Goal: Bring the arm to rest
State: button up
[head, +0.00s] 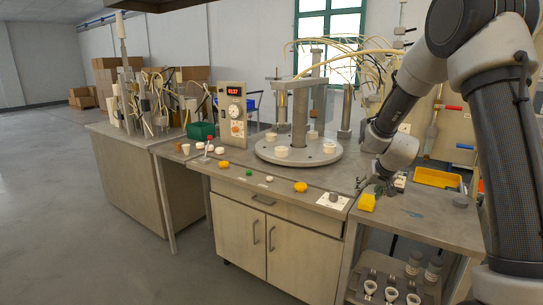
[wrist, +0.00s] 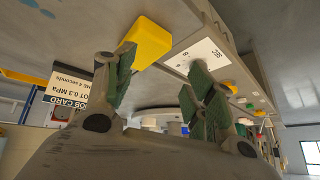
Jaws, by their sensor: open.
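My arm comes in from the right of the head view and bends down to the bench. My gripper (head: 378,186) hangs over the right end of the bench, partly hidden by its own wrist. In the wrist view my gripper (wrist: 160,88) shows two green-padded fingers spread apart with nothing between them. A yellow block (head: 367,203) lies close by the gripper; it also shows in the wrist view (wrist: 148,42), beside and partly behind one finger. I cannot tell whether the finger touches it.
A white plate with a grey knob (head: 333,201) lies left of the block. A round turntable (head: 297,152) with posts and cables stands behind. Yellow and green buttons line the bench front. A yellow tray (head: 438,178) is at right. Open floor lies left.

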jog(key=s+d+r, duration=0.1)
jog(key=s+r, duration=0.5)
jog(key=s, duration=0.7)
jog(key=s+r+n+g, duration=0.1)
jog(key=s+r, duration=0.4)
jog(key=s, duration=0.8)
jog(key=s+d+r+g, duration=0.1)
jog(key=s+r, duration=0.5)
jog(key=s, duration=0.8)
jog(key=shift+d+r+n+h, duration=0.3)
jog(key=shift+r+h, duration=0.05)
jog(key=shift+h, duration=0.05)
